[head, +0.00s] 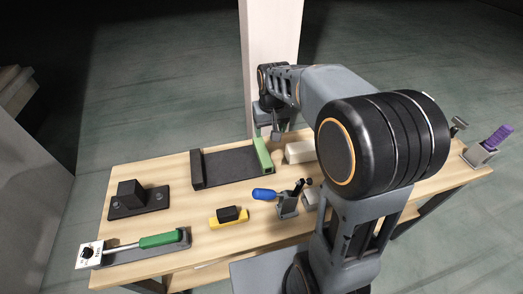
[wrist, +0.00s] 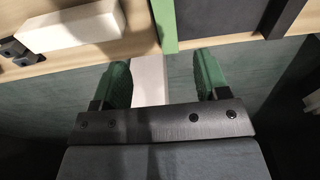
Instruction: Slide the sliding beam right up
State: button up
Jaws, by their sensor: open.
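The sliding beam looks to be the green bar (head: 263,157) at the right end of a dark flat plate (head: 231,164) in the head view. In the wrist view the green bar (wrist: 164,24) stands at the top centre, with the dark plate (wrist: 220,18) to its right. My gripper (wrist: 163,63) is open and empty, with its green fingers well apart. The near end of the bar lies ahead, roughly in line with the gap between them, and no contact shows. In the head view my gripper (head: 277,132) is beyond the table's far edge, small and partly hidden.
A white block (wrist: 70,25) lies beside the bar. A pale post (head: 270,45) stands behind the table. A dark raised end piece (head: 197,169) closes the plate's other end. A blue-handled thing (head: 264,194) and a yellow-and-black block (head: 228,216) lie nearer.

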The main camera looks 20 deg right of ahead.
jog(key=g, duration=0.1)
send_near(262, 150)
notch_tip(262, 150, down, 11)
jog(key=shift+w+f+p, duration=0.2)
jog(key=shift+p, duration=0.55)
jog(key=shift+c, duration=0.5)
